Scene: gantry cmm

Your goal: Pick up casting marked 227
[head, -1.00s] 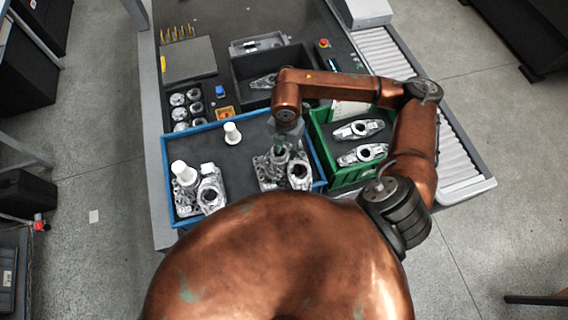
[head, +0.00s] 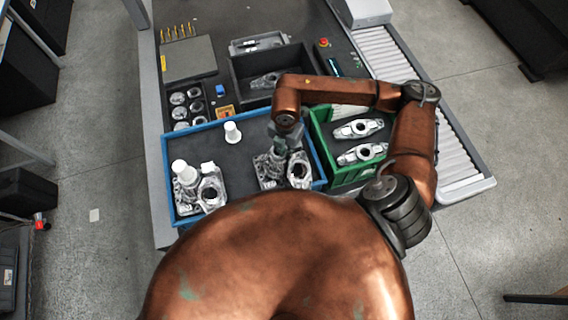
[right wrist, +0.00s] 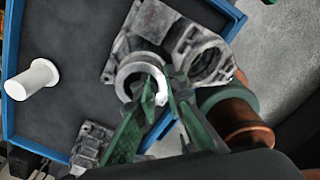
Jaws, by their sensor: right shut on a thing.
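My right gripper (head: 278,150) reaches down into the blue-rimmed tray (head: 166,185). In the right wrist view its green fingers (right wrist: 160,93) are shut on the ring wall of a grey metal casting (right wrist: 134,68), one finger inside the ring and one outside. This casting (head: 268,172) shows in the head view at the tray's right front, partly hidden by the gripper. A second casting part with a round bore (head: 299,171) is close beside it. Another pair of castings (head: 210,190) is at the tray's left front. No number 227 is readable. My left gripper is not in view.
A white peg (head: 232,132) stands in the tray, and another (head: 180,170) is at the left castings. A green crate (head: 345,177) with two castings (head: 358,129) adjoins the tray's right side. A black bin (head: 240,88) lies behind. A roller conveyor (head: 400,75) runs at right.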

